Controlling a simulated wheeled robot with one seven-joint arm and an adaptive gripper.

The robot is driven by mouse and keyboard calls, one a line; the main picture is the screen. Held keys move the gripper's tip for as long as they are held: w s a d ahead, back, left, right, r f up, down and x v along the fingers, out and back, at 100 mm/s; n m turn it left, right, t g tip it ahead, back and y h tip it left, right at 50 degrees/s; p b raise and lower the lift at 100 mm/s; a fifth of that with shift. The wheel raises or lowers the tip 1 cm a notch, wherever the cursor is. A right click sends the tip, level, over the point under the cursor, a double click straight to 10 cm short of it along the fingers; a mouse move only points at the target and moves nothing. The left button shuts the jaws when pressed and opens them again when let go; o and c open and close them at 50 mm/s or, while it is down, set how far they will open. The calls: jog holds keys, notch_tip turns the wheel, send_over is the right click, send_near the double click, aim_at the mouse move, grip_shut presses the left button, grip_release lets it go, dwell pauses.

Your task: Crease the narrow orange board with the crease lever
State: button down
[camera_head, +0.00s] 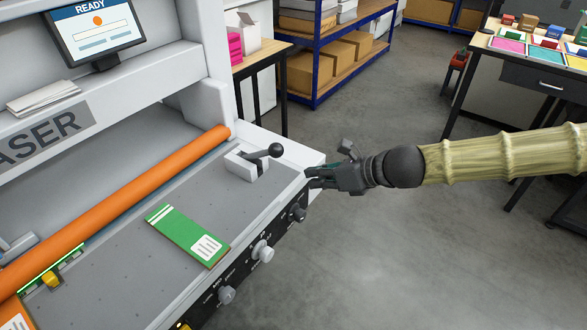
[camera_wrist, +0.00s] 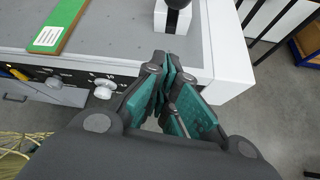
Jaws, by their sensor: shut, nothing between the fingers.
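The crease lever (camera_head: 262,155) is a black ball on a short dark arm over a light block, at the right end of the machine's grey bed. Its lower part also shows at the top of the wrist view (camera_wrist: 172,18). An orange board (camera_head: 14,316) with a white label shows only partly at the lower left corner; I cannot tell its full width. My gripper (camera_head: 311,179) is shut and empty, just right of the machine's front right corner and apart from the lever. In the wrist view, my gripper's fingertips (camera_wrist: 165,58) are together near the bed's front edge.
A green board (camera_head: 180,231) lies on the bed (camera_head: 110,275), left of the lever. A long orange roller (camera_head: 120,206) crosses behind it. Knobs (camera_head: 263,251) stick out of the front panel. A screen (camera_head: 95,25) reads READY. Open floor (camera_head: 380,260) lies to the right.

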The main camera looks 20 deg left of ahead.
jog(key=shift+p+x, duration=0.9)
jog(key=shift+x, duration=4.05)
jog(key=shift+w+a+r+p, duration=0.15)
jog(key=shift+r+p, duration=0.2)
jog(key=shift+r, duration=0.3)
jog(key=shift+w+a+r+p, duration=0.15)
jog(key=shift+r+p, duration=0.2)
jog(key=shift+r, duration=0.25)
jog(key=shift+w+r+p, duration=0.2)
jog(key=shift+r+p, duration=0.15)
jog(key=shift+r, duration=0.3)
jog(key=shift+r, duration=0.2)
